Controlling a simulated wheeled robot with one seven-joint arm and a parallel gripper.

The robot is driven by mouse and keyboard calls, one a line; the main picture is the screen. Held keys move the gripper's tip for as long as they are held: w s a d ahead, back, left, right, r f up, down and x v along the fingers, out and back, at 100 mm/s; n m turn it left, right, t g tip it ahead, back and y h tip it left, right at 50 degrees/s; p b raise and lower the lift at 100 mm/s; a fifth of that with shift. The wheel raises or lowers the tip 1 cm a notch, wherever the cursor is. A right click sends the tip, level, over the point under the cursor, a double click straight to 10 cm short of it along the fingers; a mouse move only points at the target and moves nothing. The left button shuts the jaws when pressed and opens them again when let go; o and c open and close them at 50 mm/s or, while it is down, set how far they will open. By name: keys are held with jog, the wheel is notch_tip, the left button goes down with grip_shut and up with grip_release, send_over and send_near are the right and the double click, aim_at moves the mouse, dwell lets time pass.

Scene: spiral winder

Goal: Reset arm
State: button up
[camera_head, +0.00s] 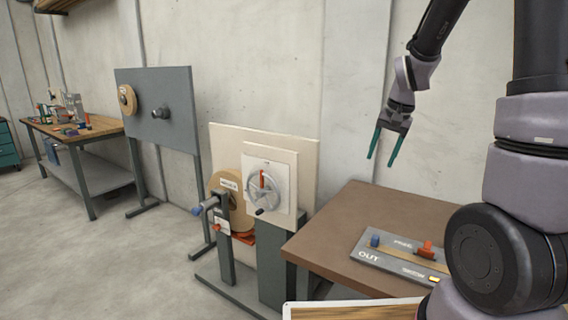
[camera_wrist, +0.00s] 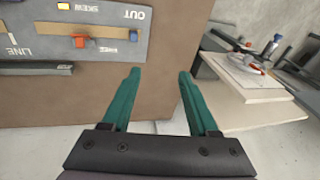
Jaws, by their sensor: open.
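My gripper (camera_head: 386,146) hangs in the air above the left part of the brown table (camera_head: 345,214), with its two green fingers apart and nothing between them. In the wrist view the open gripper (camera_wrist: 158,78) points past the table's edge (camera_wrist: 170,50). My arm reaches down from the upper right in the head view. The gripper touches nothing.
A grey OUT panel (camera_head: 352,254) with a red slider (camera_head: 426,249) lies on the table. Left of the table stands a winder with a handwheel (camera_head: 262,188) and a wooden spool (camera_head: 240,217). A grey board (camera_head: 180,130) and a workbench (camera_head: 75,137) stand farther left.

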jog(key=s+a+r+n+t, duration=0.1)
jog(key=s+r+t, duration=0.1)
jog(key=s+r, duration=0.6)
jog(key=s+a+r+t, duration=0.1)
jog(key=s+r+t, duration=0.1)
jog(key=s+r, duration=0.6)
jog(key=s, duration=0.3)
jog(key=shift+s+a+r+n, duration=0.2)
jog(key=shift+s+a+n, duration=0.15)
jog(key=shift+a+n, duration=0.05)
